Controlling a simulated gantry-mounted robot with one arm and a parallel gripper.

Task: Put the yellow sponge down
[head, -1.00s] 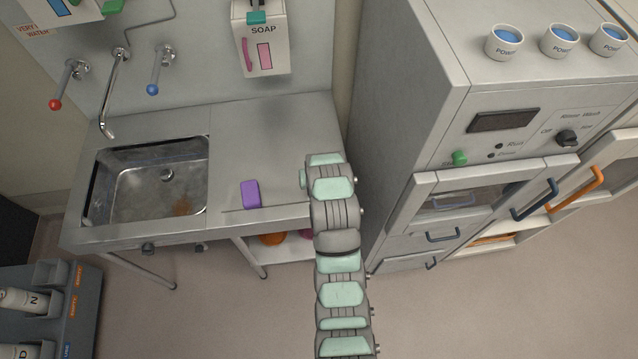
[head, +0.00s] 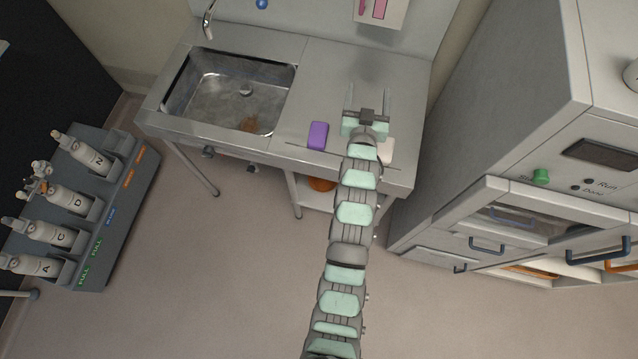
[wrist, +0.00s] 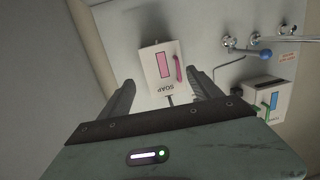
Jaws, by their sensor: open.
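No yellow sponge shows in either view. My gripper (head: 368,90) is over the right part of the steel counter, its two fingers apart and nothing between them. In the wrist view my gripper (wrist: 160,86) is also open and empty, facing the wall with the soap dispenser (wrist: 162,70). A purple block (head: 318,135), sponge-like in shape, lies on the counter's front part, left of my arm. A pale pinkish-white block (head: 387,151) lies just right of my arm, partly hidden by it.
A steel sink (head: 228,92) with a brownish patch inside is left of the counter (head: 325,75). A grey cabinet (head: 490,130) stands close on the right. A rack (head: 125,200) of labelled bottles is at the left. An orange round thing (head: 321,184) sits under the counter.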

